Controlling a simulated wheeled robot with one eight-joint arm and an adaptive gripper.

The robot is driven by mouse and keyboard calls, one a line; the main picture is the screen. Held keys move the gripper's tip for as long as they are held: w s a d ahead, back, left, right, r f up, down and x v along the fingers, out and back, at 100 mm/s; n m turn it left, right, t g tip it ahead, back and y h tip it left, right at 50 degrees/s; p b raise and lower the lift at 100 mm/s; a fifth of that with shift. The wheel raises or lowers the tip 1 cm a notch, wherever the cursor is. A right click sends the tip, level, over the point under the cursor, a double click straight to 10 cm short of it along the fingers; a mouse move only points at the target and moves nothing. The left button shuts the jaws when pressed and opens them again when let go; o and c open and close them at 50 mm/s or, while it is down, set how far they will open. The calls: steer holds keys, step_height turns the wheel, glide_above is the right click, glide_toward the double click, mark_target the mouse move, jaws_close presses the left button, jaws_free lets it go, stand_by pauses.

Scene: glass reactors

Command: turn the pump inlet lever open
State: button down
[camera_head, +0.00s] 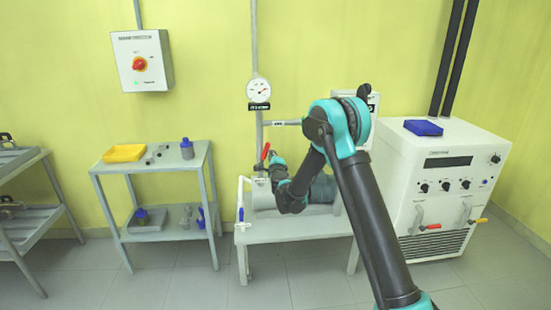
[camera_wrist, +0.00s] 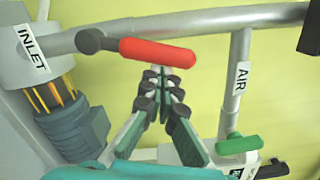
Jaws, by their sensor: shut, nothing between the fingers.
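The pump inlet lever has a red handle (camera_wrist: 158,53) on a dark hub beside the pipe with the INLET label (camera_wrist: 32,48). In the wrist view the handle extends to the right, slightly below the upper pipe. In the head view the red lever (camera_head: 265,152) stands tilted by the vertical pipe above the bench. My gripper (camera_wrist: 160,76) is shut and empty, its fingertips right at the handle's lower edge; I cannot tell whether they touch it. In the head view my gripper (camera_head: 272,162) is close to the lever, partly hidden by my arm.
A pipe labelled AIR (camera_wrist: 240,78) with a green lever (camera_wrist: 238,144) is to the right of my gripper. A motor (camera_wrist: 75,130) is at lower left. The bench (camera_head: 290,230) stands between a shelf cart (camera_head: 165,235) and a white cabinet (camera_head: 440,160). A gauge (camera_head: 259,90) is above.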

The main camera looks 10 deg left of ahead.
steer(key=shift+s+a+r, duration=0.25)
steer(key=shift+a+r, duration=0.15)
steer(key=shift+a, duration=0.4)
steer(key=s+d, duration=0.7)
steer(key=s, duration=0.2)
steer(key=shift+f, duration=0.15)
stand_by(0.3)
steer(key=shift+s+d, duration=0.1)
steer(key=shift+d, duration=0.05)
